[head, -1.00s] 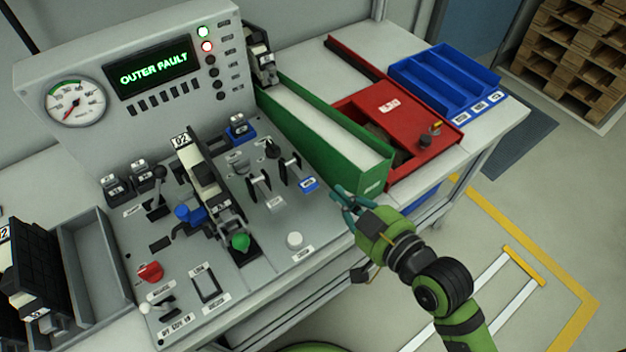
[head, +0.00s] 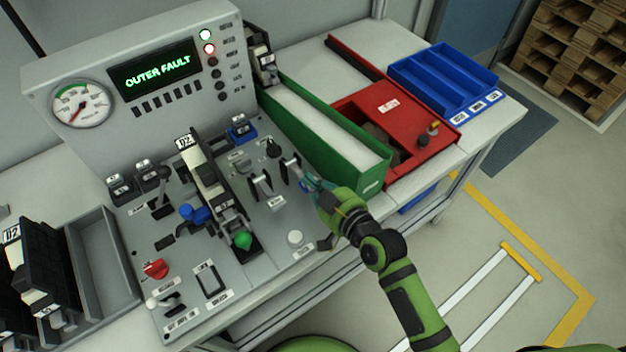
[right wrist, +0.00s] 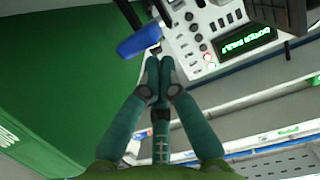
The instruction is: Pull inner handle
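Two upright lever handles stand side by side on the grey control panel. The left one (head: 261,184) has a white label in front. I cannot read which is the inner handle. My right gripper (head: 308,182) is just in front of the right handle, at the panel's right edge. Contact is not clear. My left gripper is not in view.
A green bin (head: 372,178) stands close right of the gripper, with a red tray (head: 450,141) and a blue tray (head: 440,82) beyond. A green knob (head: 243,241) and white button (head: 295,238) are nearby.

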